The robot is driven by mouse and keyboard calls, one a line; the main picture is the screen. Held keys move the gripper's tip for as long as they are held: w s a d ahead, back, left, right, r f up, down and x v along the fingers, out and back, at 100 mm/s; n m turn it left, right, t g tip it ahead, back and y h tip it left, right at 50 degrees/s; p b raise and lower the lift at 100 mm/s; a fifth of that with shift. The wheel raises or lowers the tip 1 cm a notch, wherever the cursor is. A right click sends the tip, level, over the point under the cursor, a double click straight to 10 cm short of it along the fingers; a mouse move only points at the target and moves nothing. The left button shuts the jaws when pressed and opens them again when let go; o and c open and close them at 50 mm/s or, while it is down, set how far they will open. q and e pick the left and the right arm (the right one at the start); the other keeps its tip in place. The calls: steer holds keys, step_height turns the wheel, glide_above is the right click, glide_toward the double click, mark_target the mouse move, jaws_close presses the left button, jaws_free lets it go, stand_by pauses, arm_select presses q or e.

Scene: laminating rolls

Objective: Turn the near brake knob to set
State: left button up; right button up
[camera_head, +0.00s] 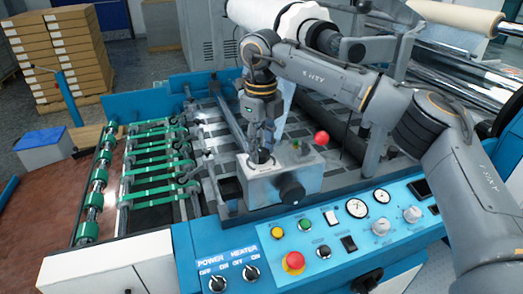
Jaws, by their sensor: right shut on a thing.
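My right gripper (261,156) reaches down from above onto the top of a grey metal box (262,190) at the near edge of the machine. Its fingers are shut on a small dark knob there, which I take to be the near brake knob; the fingers hide most of it, and its setting cannot be read. A larger black knob (291,190) sits on the front of the same box, apart from the gripper. My left gripper is not in view.
A red ball handle (321,137) stands close to the right of the gripper. The blue control panel (222,240) in front carries switches, gauges and a red button (293,262). Green belts (155,165) lie to the left. A large white roll (262,12) is behind my right arm.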

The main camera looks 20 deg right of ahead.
mark_target(261, 152)
steer(key=shift+m+b, duration=0.6)
steer(key=shift+m, duration=1.7)
steer(key=shift+r, duration=0.1)
steer(key=o, duration=1.2)
step_height(261, 152, up, 12)
steer(key=shift+f, duration=0.1)
